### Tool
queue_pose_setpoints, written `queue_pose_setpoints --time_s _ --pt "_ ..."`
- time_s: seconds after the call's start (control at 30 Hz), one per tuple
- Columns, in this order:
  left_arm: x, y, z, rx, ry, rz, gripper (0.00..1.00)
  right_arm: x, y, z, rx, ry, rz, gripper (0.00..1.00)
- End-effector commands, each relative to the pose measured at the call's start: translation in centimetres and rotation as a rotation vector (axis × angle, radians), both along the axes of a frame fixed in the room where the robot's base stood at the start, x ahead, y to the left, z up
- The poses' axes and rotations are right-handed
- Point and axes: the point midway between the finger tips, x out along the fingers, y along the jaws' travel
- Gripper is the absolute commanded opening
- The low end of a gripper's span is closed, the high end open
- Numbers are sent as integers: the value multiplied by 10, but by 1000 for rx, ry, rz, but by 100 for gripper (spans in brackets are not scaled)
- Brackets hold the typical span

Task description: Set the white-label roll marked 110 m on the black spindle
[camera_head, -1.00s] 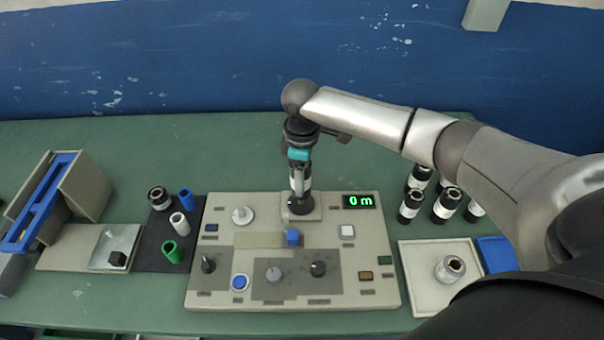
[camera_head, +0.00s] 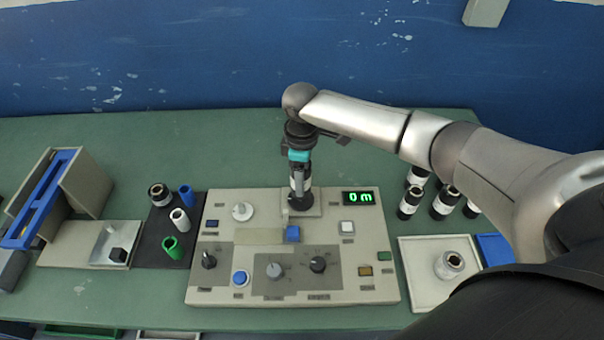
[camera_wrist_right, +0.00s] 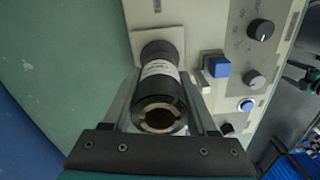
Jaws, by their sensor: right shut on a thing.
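My right gripper (camera_wrist_right: 163,92) is shut on a black roll with a white label (camera_wrist_right: 160,70). Its printing is too small to read. In the head view the right gripper (camera_head: 299,185) holds the roll (camera_head: 303,203) upright at the back of the control panel (camera_head: 213,265), over a pale square plate. In the right wrist view the roll's open end faces the camera, between the two fingers. Its far end is at the plate (camera_wrist_right: 172,33). The black spindle is not distinguishable, and I cannot tell whether the roll is around it. My left gripper is not in view.
The display (camera_head: 357,198) reads 0 m. Several black-and-white rolls (camera_head: 441,203) stand to the right, behind a pale tray (camera_head: 420,290) with one roll (camera_head: 449,265). A dark mat (camera_head: 150,255) with coloured tubes lies left of the panel. Green table behind the panel is clear.

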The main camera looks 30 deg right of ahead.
Motion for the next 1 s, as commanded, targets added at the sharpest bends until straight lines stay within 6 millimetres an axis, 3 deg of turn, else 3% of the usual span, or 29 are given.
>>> queue_pose_setpoints --time_s 0.53,1.0 --pt "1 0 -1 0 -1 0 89 0 0 -2 0 -1 0 0" --pt "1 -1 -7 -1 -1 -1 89 0 0 -16 0 -1 0 0"
